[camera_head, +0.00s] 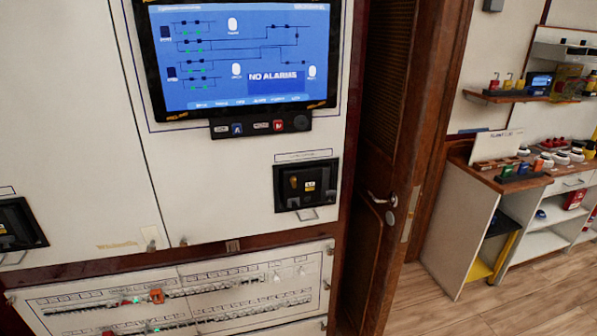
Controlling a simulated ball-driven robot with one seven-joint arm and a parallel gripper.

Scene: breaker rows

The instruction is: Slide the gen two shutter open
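My gripper is not in view. A black breaker unit (304,184) is set in the white panel (230,180) below the screen. A second, similar black unit (20,226) shows at the left edge and is cut off there. The lettering above the units is too small to read, so I cannot tell which one is gen two, nor whether a shutter is open or shut.
The screen (240,60) reads "NO ALARMS". Below the panel is a breaker row board (180,295) with green lights and orange tags. A dark wooden door (385,180) with a metal handle stands to the right. Shelves (520,190) with small items are farther right, beside open wooden floor (500,305).

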